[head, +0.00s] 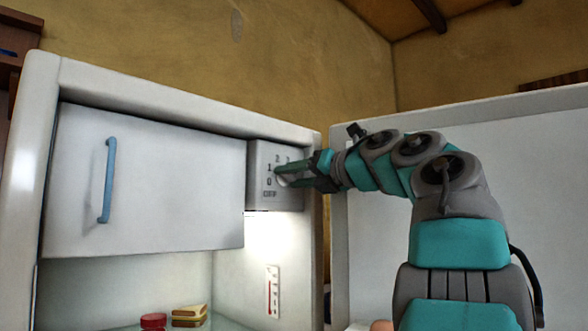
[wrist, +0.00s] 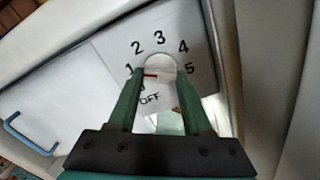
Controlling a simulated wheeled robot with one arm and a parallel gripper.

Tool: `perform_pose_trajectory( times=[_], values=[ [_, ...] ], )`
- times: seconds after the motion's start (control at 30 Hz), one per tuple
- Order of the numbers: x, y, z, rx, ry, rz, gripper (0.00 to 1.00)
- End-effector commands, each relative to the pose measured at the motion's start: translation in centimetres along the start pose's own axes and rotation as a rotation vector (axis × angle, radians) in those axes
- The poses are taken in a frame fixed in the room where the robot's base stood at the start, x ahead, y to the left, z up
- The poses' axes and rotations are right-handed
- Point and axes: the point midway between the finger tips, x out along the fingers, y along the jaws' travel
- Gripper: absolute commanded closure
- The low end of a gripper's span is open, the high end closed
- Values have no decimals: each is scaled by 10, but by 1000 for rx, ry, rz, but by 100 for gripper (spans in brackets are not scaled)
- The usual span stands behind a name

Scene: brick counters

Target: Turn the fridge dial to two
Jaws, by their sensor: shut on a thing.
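The fridge dial (wrist: 159,64) is a round pale knob with a short red mark, on a control panel (wrist: 112,47) numbered around it, with OFF below. In the wrist view the red mark points left, close to the 1; the 2 is further up and around. My gripper (wrist: 160,80) has its two green fingers on either side of the dial, shut on it. In the head view my gripper (head: 279,176) reaches in from the right to the panel (head: 256,155). The fingers hide most of the dial there.
A white freezer door (head: 160,180) with a blue handle (head: 107,180) is shut left of the panel. The fridge door (head: 480,150) stands open on the right, behind my arm. Below, a sandwich (head: 189,315) and a red item (head: 153,321) are on a glass shelf.

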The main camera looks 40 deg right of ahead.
Motion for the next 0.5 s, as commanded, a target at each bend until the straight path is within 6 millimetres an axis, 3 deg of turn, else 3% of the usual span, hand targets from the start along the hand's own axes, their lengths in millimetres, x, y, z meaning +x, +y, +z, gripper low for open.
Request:
perform_pose_trajectory(
  times=[0.5],
  values=[
    [0,1,1,460,-1,0,100]
  ],
)
